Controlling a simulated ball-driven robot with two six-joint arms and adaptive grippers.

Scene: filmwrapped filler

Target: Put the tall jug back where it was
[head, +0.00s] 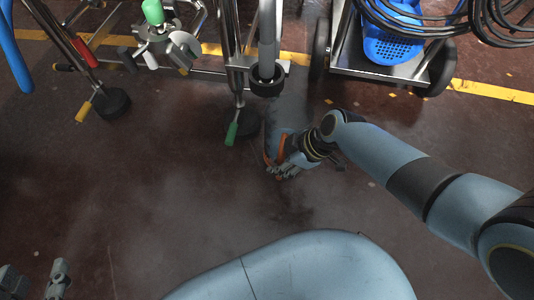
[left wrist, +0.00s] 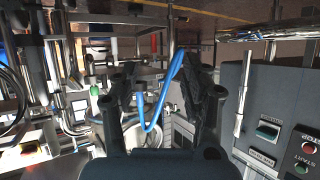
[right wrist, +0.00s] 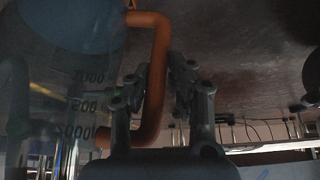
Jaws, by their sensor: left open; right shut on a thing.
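The tall jug shows in the right wrist view as a see-through body (right wrist: 85,100) with dark volume marks and an orange handle (right wrist: 157,65). My right gripper (right wrist: 165,75) is shut on this handle, with a finger on each side. In the head view the orange handle (head: 267,158) shows at my right gripper (head: 284,166), above the dark floor near the middle. The clear body is hard to make out there, and its base cannot be told. My left gripper (head: 35,284) is at the bottom left corner, far from the jug. In the left wrist view its fingers (left wrist: 165,85) are apart and empty.
Metal machine frames with wheeled feet (head: 112,102) stand along the top left. A grey control cabinet (left wrist: 275,115) shows in the left wrist view. The floor at centre left is clear.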

